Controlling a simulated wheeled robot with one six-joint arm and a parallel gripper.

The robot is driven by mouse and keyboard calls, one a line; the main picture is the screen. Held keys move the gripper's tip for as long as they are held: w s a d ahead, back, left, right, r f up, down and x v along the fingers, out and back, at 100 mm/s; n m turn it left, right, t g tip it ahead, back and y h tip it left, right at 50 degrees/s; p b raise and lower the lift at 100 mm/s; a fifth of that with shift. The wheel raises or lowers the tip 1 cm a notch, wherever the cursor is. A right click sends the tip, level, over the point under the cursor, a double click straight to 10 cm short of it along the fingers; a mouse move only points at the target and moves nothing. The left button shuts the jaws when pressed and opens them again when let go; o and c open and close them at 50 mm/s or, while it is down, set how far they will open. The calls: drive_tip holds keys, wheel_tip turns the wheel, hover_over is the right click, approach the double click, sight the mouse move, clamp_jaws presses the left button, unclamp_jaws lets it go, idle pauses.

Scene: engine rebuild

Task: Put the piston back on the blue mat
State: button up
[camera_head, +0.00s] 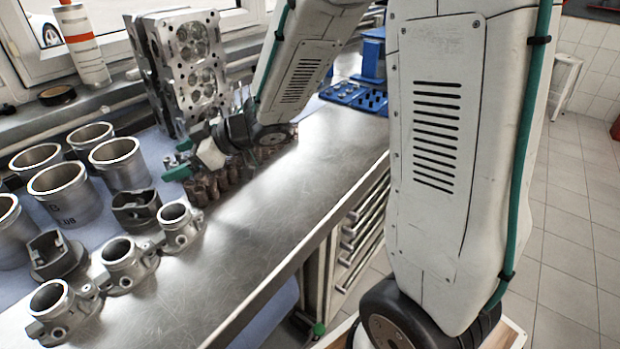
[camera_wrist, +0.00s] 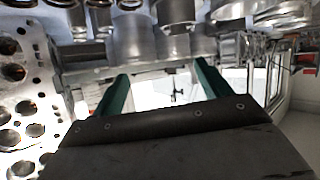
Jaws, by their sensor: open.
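Two dark grey pistons with cut-away skirts stand on the bench in the head view, one (camera_head: 135,208) near the middle of the parts and one (camera_head: 55,255) at the left. The pale blue mat (camera_head: 152,146) shows between the parts and appears to run under the cylinder liners. My gripper (camera_head: 178,166), with green fingers, is low over the bench beyond the pistons, near the engine block, partly hidden by its own wrist. In the wrist view my gripper (camera_wrist: 161,72) is open, with nothing held between its fingers. I cannot tell any piston there.
Several metal liners (camera_head: 62,196) and flanged housings (camera_head: 125,265) crowd the left. Small copper-coloured parts (camera_head: 205,187) lie close beside my gripper. A cylinder head (camera_head: 190,62) stands behind. Bare steel bench (camera_head: 270,205) is free at the front right; blue trays (camera_head: 355,97) are farther back.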

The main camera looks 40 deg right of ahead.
drive_tip(key=d+r+m+t+h, duration=0.3)
drive_tip(key=d+r+m+h, duration=0.4)
drive_tip(key=d, duration=0.5)
drive_tip(key=s+d+m+g+h, duration=0.2)
drive_tip(key=s+d+h, duration=0.3)
drive_tip(key=s, duration=0.2)
drive_tip(key=s+a+m+g+y, duration=0.1)
drive_tip(key=s+g, duration=0.6)
drive_tip(key=s, duration=1.7)
drive_tip(key=shift+a+f+m+g+y, duration=0.35)
drive_tip(key=shift+a+m, duration=0.35)
drive_tip(key=shift+a, duration=0.4)
